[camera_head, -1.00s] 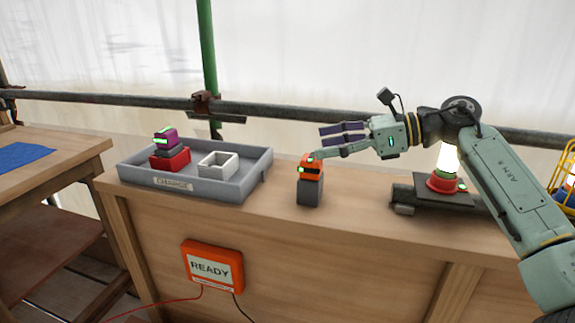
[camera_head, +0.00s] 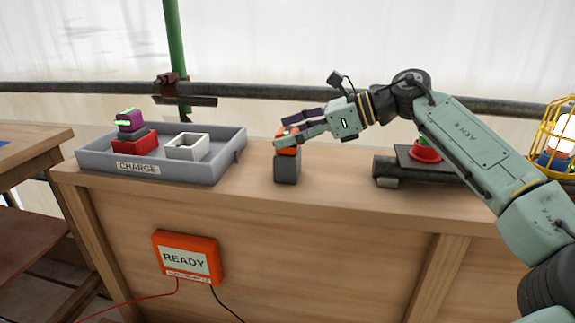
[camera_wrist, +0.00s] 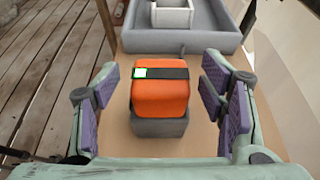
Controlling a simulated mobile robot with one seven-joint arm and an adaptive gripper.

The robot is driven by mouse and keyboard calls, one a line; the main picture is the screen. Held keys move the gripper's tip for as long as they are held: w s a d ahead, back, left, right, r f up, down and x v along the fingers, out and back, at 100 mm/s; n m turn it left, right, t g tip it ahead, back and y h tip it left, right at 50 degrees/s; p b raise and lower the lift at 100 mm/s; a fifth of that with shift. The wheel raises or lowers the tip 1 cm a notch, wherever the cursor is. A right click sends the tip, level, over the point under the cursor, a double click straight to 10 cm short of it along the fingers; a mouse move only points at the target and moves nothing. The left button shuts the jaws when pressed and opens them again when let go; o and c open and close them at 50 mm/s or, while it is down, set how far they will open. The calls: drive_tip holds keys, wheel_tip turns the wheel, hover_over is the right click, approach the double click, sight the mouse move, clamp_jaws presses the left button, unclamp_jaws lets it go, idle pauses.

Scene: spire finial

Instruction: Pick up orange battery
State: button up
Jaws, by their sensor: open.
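The orange battery (camera_head: 287,148) has a dark band and a green light, and sits on a grey block on the bench. In the wrist view the orange battery (camera_wrist: 160,92) stands upright between my open fingers, with a visible gap on each side. My gripper (camera_head: 294,128) reaches the battery from the right in the head view, its fingers partly covering the battery's top. In the wrist view my gripper (camera_wrist: 163,97) shows purple pads left and right of the battery. The grey block (camera_wrist: 160,127) shows under it.
A grey charge tray (camera_head: 205,178) to the left holds a red holder (camera_head: 134,143) with a purple battery (camera_head: 130,122) and an empty white holder (camera_head: 187,147). A dark stand (camera_head: 395,166) with a red base (camera_head: 426,150) is to the right. A rail runs behind.

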drive_tip(key=shift+a+f, duration=0.15)
drive_tip(key=shift+a, duration=0.2)
clamp_jaws()
idle(0.7)
